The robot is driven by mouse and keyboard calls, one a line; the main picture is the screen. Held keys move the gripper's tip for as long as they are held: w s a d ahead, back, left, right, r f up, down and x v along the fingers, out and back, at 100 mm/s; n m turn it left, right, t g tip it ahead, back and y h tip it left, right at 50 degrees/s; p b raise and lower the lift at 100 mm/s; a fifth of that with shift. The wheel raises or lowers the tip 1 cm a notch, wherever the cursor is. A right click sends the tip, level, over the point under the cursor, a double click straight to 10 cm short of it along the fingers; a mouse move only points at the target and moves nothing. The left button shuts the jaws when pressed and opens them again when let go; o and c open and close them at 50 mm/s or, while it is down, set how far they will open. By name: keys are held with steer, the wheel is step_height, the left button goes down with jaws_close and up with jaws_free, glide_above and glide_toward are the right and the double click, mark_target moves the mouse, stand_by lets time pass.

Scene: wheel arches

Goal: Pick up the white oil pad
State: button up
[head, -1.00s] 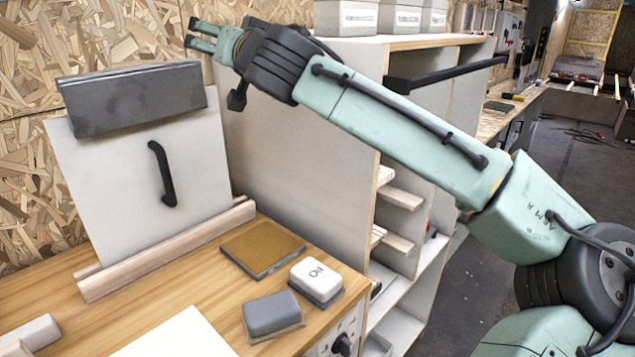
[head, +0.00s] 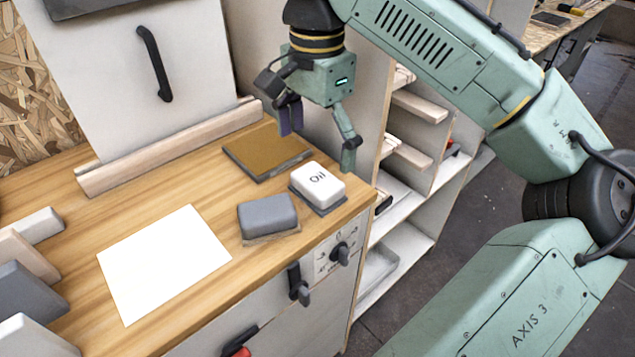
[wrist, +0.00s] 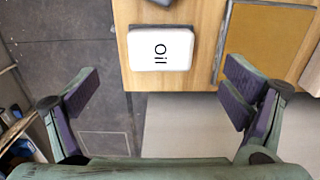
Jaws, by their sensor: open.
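The white oil pad (head: 318,181) is a rounded white block marked "Oil" on a dark base, lying near the right front corner of the wooden bench top (head: 200,180). It also shows in the wrist view (wrist: 160,48), at the upper middle, with its print turned sideways. My gripper (head: 318,140) is open and empty, above the bench and just behind the pad in the head view. In the wrist view its two fingers (wrist: 158,92) are spread wide, with the pad ahead of them and between their lines. Nothing touches the pad.
A grey pad (head: 267,213) lies close to the left of the white pad. A brown square board (head: 265,150) lies behind. A white sheet (head: 165,260) covers bare wood at left. The bench edge drops off beside the pad, with shelves (head: 410,200) to the right.

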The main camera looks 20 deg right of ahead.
mark_target(317, 177)
step_height(317, 177, down, 7)
steer(key=shift+f+p, duration=0.2)
steer(key=shift+p, duration=0.55)
steer(key=shift+c, duration=0.3)
steer(key=c, duration=1.2)
steer(key=shift+r, duration=0.2)
step_height(317, 177, up, 10)
steer(key=shift+f+b, duration=0.1)
steer(key=shift+b, duration=0.55)
steer(key=o, duration=0.7)
steer(key=c, duration=0.6)
